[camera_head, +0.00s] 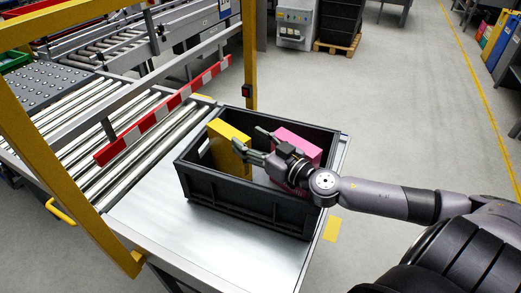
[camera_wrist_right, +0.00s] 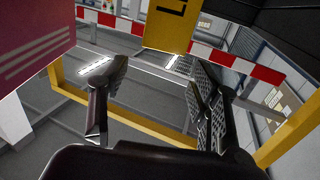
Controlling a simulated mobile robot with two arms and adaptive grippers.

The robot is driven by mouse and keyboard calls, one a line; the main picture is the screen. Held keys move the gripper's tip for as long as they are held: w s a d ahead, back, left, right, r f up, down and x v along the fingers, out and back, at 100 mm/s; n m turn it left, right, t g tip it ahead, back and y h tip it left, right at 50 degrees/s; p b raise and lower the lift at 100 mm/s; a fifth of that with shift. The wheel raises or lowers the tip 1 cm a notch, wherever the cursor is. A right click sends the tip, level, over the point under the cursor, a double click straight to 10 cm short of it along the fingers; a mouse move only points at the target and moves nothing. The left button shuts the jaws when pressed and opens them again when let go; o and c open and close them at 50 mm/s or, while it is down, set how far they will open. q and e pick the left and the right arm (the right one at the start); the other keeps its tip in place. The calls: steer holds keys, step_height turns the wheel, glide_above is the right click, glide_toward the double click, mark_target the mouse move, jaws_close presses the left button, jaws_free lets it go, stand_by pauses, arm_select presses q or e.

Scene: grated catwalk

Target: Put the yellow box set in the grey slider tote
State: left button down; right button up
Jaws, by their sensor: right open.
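The yellow box (camera_head: 228,148) stands upright inside the left part of the dark grey tote (camera_head: 247,205); its lower part is hidden by the tote wall. The tote rests on a bare metal surface at the end of a roller conveyor. My right gripper (camera_head: 251,139) is open and empty over the tote, its fingers pointing toward the yellow box from the right. In the right wrist view the yellow box (camera_wrist_right: 172,24) shows at the top, beyond the open fingers (camera_wrist_right: 152,80), with nothing between them. My left gripper is not in view.
A pink box (camera_head: 298,147) stands in the tote's right part, close to my right gripper. A red-and-white striped bar (camera_head: 165,117) and a yellow frame (camera_head: 60,150) stand left of the tote. The metal surface (camera_head: 190,240) in front is clear.

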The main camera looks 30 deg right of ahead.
steer(key=shift+b+v, duration=0.35)
steer(key=shift+v, duration=1.3)
